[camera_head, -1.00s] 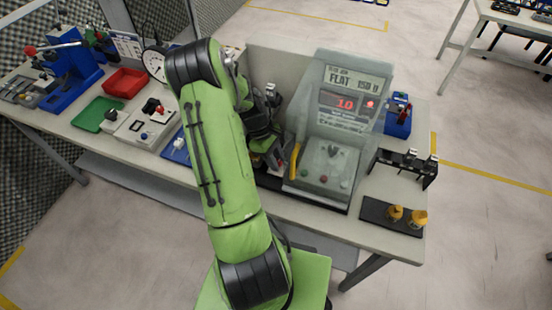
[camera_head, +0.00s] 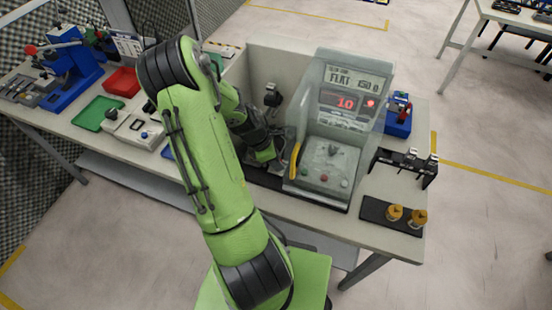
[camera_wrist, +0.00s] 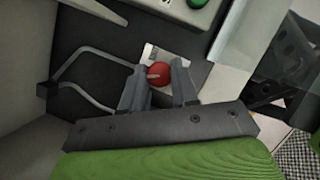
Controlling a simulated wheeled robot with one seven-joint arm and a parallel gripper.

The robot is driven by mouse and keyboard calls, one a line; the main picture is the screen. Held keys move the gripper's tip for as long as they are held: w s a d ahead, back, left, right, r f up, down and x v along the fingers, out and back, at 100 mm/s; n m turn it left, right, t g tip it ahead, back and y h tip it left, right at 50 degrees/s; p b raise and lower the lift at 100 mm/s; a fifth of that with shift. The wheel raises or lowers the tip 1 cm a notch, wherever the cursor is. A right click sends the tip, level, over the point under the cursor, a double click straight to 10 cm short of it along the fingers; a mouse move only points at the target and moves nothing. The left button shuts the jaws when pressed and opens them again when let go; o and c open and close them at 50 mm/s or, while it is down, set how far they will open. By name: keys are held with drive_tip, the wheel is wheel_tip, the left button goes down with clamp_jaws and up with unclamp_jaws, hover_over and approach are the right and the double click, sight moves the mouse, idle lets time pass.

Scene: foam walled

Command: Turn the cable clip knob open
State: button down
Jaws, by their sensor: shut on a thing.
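The cable clip knob (camera_wrist: 158,75) is a round red knob with a pale pointer mark, on a light plate (camera_wrist: 150,53) in the wrist view. My gripper (camera_wrist: 160,69) has its two grey fingers on either side of it and is shut on it. In the head view my gripper (camera_head: 264,150) is low inside the walled bay, left of the machine's control panel. The knob is hidden there behind my arm.
A bent metal loop (camera_wrist: 88,78) lies left of the fingers in the wrist view. The grey machine (camera_head: 338,100) with a display reading 1.0 and a yellow handle (camera_head: 294,160) stands close right of my gripper. A pale bay wall (camera_head: 262,62) rises behind.

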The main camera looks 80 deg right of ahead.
drive_tip(key=shift+s+n+t+h, duration=0.1)
drive_tip(key=shift+n+t+h, duration=0.45)
drive_tip(key=shift+n, duration=1.25)
drive_tip(key=c, duration=0.9)
unclamp_jaws()
drive_tip(key=shift+a, duration=0.1)
drive_tip(key=shift+o, duration=0.2)
drive_tip(key=p+v, duration=0.2)
drive_tip(key=v, duration=1.3)
drive_tip(key=shift+w+a+r+p, duration=0.2)
drive_tip(key=shift+w+r+p, duration=0.1)
drive_tip(key=shift+p, duration=0.1)
